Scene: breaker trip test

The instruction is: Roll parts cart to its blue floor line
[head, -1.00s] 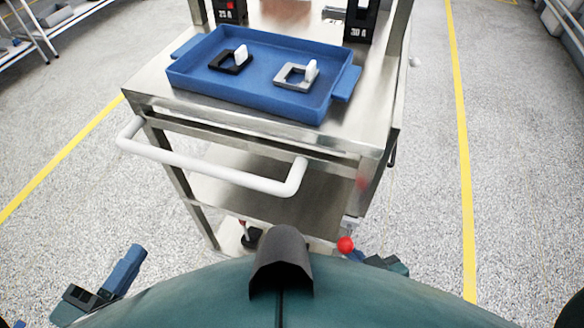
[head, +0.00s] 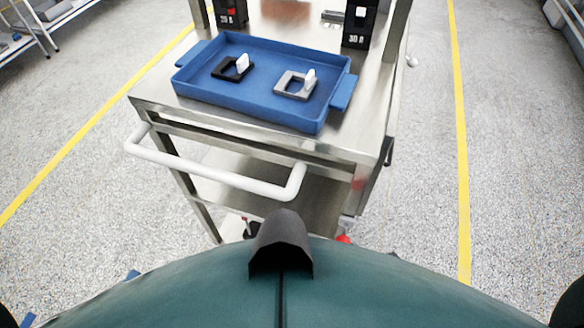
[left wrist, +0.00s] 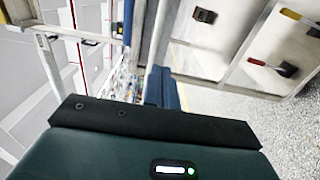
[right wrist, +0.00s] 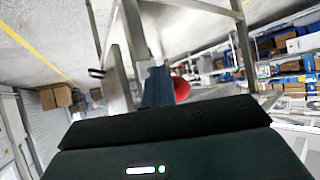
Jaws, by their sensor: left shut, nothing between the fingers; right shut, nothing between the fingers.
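The parts cart (head: 265,185) is a steel trolley directly in front of me, with a white push handle (head: 215,172) on its near side. A blue tray (head: 262,85) sits on its top.
The tray holds a black part (head: 231,68) and a grey part (head: 295,85). Two breakers (head: 360,22) stand behind it. Yellow floor lines (head: 460,130) run along both sides. A white rack (head: 60,15) is at far left. Speckled floor beside the cart is clear.

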